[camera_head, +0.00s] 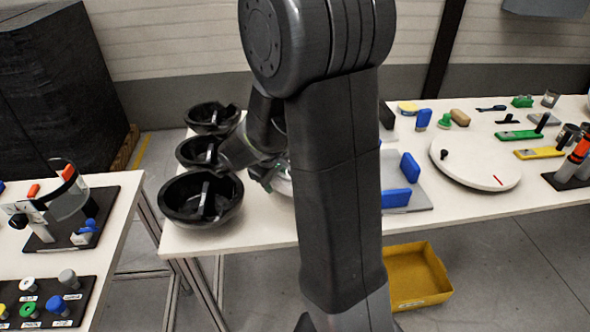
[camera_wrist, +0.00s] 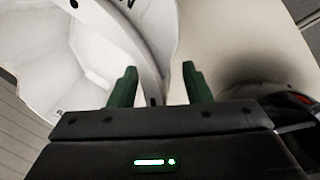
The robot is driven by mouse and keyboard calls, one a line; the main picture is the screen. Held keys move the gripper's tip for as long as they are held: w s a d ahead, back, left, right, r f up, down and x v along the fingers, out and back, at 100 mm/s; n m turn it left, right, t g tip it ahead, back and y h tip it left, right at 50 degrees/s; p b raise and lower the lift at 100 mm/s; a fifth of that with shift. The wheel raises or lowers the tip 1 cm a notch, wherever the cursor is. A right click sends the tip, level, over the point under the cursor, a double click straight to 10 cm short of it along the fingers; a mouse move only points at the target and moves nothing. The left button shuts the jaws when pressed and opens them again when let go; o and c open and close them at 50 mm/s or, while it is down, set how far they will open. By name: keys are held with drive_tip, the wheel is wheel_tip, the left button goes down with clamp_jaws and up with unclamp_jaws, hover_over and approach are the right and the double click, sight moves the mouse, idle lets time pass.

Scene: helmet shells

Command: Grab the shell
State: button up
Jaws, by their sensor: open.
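A white shell (camera_wrist: 100,45) fills the upper left of the wrist view, its hollow inside and rim showing. My gripper (camera_wrist: 160,68) is open, with two green fingers. The shell's rim passes between the fingers in the picture, with the left finger over the inside and the right finger over the pale tabletop. I cannot tell whether either finger touches it. In the head view my gripper (camera_head: 263,174) is low over the table, and only a sliver of the white shell (camera_head: 284,186) shows beside my arm, which hides the rest.
Three black shells (camera_head: 178,205) stand in a row along the left end of the white table (camera_head: 260,230). Right of my arm are a grey tray with blue blocks (camera_head: 402,195) and a white turntable (camera_head: 475,165). A yellow bin (camera_head: 415,275) is on the floor.

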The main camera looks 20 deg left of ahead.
drive_tip(key=shift+w+f, duration=0.2)
drive_tip(key=shift+f, duration=0.45)
drive_tip(key=shift+c, duration=0.4)
clamp_jaws()
drive_tip(key=shift+r, duration=0.1)
